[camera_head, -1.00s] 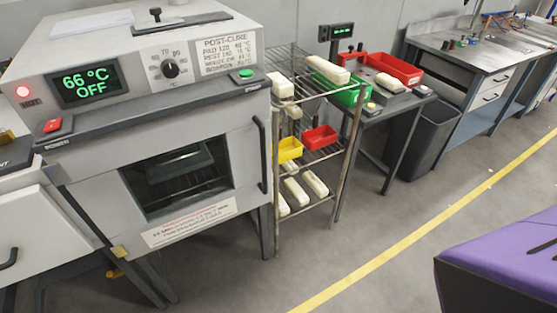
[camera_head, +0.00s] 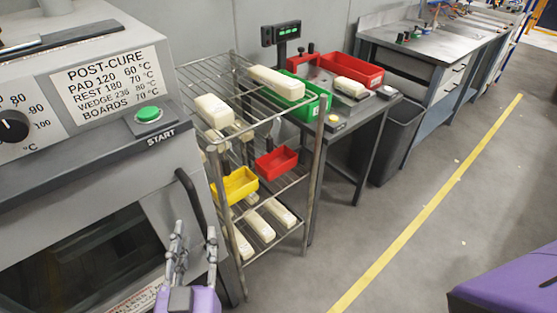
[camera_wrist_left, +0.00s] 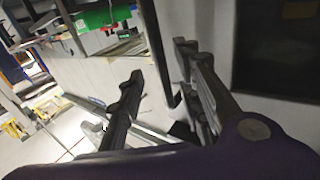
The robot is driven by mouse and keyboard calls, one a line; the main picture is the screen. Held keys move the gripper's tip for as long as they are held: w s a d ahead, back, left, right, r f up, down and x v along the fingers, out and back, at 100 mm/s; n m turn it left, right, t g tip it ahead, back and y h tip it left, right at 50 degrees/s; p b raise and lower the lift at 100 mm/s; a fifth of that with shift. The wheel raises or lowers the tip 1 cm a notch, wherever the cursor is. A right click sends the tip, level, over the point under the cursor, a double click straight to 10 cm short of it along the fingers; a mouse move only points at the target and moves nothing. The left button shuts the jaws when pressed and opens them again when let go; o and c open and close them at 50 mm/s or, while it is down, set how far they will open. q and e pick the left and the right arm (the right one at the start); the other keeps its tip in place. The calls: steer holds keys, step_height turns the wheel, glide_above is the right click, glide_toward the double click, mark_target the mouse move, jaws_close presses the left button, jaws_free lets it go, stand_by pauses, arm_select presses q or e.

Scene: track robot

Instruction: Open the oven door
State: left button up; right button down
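The grey oven (camera_head: 150,195) fills the left of the head view, and its door with a dark window (camera_head: 75,255) looks shut. The black upright door handle (camera_head: 194,203) is on the door's right side. My left gripper (camera_head: 195,234) is below and in front of the handle in the head view, fingers apart and empty. In the left wrist view the handle (camera_wrist_left: 156,48) appears as a dark bar running between the two open fingers of my left gripper (camera_wrist_left: 160,60). Whether they touch it cannot be told. My right gripper is out of view.
A wire rack (camera_head: 312,190) with pale blocks, a yellow bin (camera_head: 234,186) and a red bin (camera_head: 277,163) stands close to the right of the oven. A side table and a dark waste bin (camera_head: 398,140) lie beyond.

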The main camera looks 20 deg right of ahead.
mark_target(200, 219)
arm_select(q)
steer(key=p+x, duration=0.1)
steer(key=x, duration=0.5)
steer(key=shift+w, duration=0.25)
steer(key=shift+f, duration=0.1)
jaws_close()
